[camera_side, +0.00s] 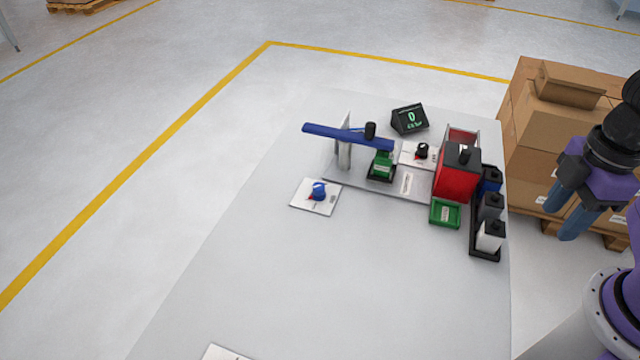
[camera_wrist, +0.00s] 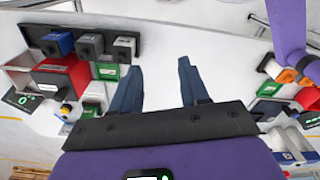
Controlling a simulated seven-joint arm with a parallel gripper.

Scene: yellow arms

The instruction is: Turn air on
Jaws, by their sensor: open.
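A blue knob (camera_side: 318,191) with a red mark sits on a square white plate (camera_side: 328,207) at the left of the station in the side view. A black knob (camera_side: 421,151) with a red mark sits on another white plate near the display. The frames show no readable label saying which one is for air. My gripper (camera_side: 558,224) is at the far right in the side view, beyond the table's right edge and well apart from both knobs. Its blue fingers are apart and empty, as the wrist view (camera_wrist: 159,66) also shows.
A red box (camera_side: 457,171), a green tray (camera_side: 445,213) and a black rack with several blocks (camera_side: 490,237) stand on the table's right side. A long blue bar (camera_side: 345,136) rises above the station. A display (camera_side: 409,118) reads 0. The table front is mostly clear.

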